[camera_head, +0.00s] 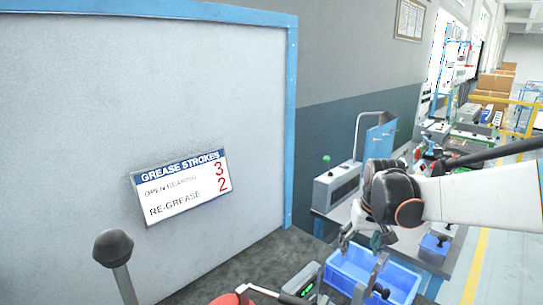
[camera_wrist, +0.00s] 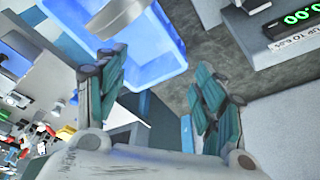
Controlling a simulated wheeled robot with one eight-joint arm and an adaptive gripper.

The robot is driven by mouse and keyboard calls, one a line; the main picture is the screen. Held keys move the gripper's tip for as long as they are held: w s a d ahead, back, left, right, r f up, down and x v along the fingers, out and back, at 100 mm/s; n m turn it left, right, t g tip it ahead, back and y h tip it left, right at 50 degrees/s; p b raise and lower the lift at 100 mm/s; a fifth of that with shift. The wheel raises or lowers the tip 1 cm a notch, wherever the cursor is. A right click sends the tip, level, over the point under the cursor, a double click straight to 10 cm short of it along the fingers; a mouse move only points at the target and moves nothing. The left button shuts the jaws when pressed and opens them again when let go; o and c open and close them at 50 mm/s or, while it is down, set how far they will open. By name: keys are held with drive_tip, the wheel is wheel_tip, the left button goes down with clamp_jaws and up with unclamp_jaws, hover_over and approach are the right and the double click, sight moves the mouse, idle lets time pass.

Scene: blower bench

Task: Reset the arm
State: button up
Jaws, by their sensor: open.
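My gripper (camera_head: 362,258) hangs from my arm at the right of the head view, over or in front of a blue bin. In the wrist view its two teal-padded fingers (camera_wrist: 160,65) stand wide apart with nothing between them. The fingers are open and empty. The blue bin (camera_head: 403,283) is partly hidden by my gripper in the head view. It also shows beyond the left finger in the wrist view (camera_wrist: 172,42), with a pale metallic item at its upper left.
A dark-topped bench (camera_head: 238,268) bears a green-digit display (camera_head: 306,286), a dark-knobbed lever (camera_head: 114,250) and a red part at the lower edge. A grey panel with a grease-strokes sign (camera_head: 183,186) stands at left. Another bench with a grey box (camera_head: 336,186) is behind.

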drive_tip(key=s+a+r+t, duration=0.2)
drive_tip(key=s+a+r, duration=0.3)
drive_tip(key=s, duration=0.5)
drive_tip(key=s+f+t+b, duration=0.1)
drive_tip(key=s+f+t, duration=0.1)
drive_tip(key=s, duration=1.1)
drive_tip(key=shift+s+d+b, duration=0.25)
drive_tip(key=shift+s+b, duration=0.05)
drive_tip(key=shift+s, duration=0.05)
